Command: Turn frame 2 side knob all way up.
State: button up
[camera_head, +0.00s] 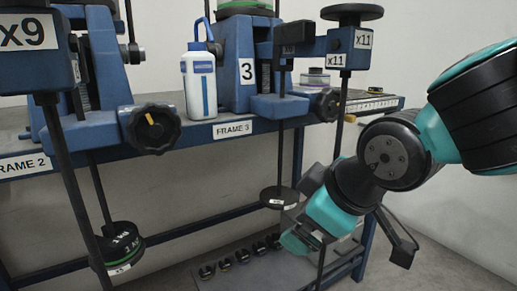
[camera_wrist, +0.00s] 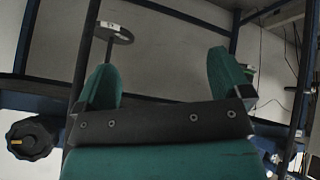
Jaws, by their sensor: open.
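The frame 2 side knob (camera_head: 152,128) is black and ridged, with a yellow mark near its top. It sits at the right end of the blue base of frame 2, beside the FRAME 2 label (camera_head: 22,166). My gripper (camera_head: 304,240) is to the right of and below this knob, apart from it, in front of the lower shelf area. In the wrist view the two teal fingers of my gripper (camera_wrist: 165,78) stand wide apart with nothing between them. A black knob with a yellow mark (camera_wrist: 30,138) shows at left there; I cannot tell which frame it belongs to.
Frame 3 (camera_head: 238,70) stands behind, with its own black side knob (camera_head: 325,104) and a white bottle (camera_head: 198,85) beside it. Weights (camera_head: 120,243) hang at lower left and a hanging disc (camera_head: 279,197) is near my gripper. Several small dark items (camera_head: 243,256) lie below.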

jog(key=s+d+m+g+p, duration=0.1)
jog(key=s+d+m+g, duration=0.1)
jog(key=s, duration=0.5)
jog(key=s+d+m+g+p, duration=0.1)
jog(key=s+d+m+g, duration=0.2)
jog(key=s+d+g, duration=0.1)
jog(key=s+d, duration=0.1)
jog(key=s, duration=0.1)
jog(key=shift+s+d+f, duration=0.25)
jog(key=shift+s+f, duration=0.15)
notch_tip(320, 180, up, 35)
jog(key=p, duration=3.5)
jog(key=shift+w+a+r, duration=0.1)
jog(key=shift+w+r, duration=0.05)
jog(key=shift+c, duration=0.3)
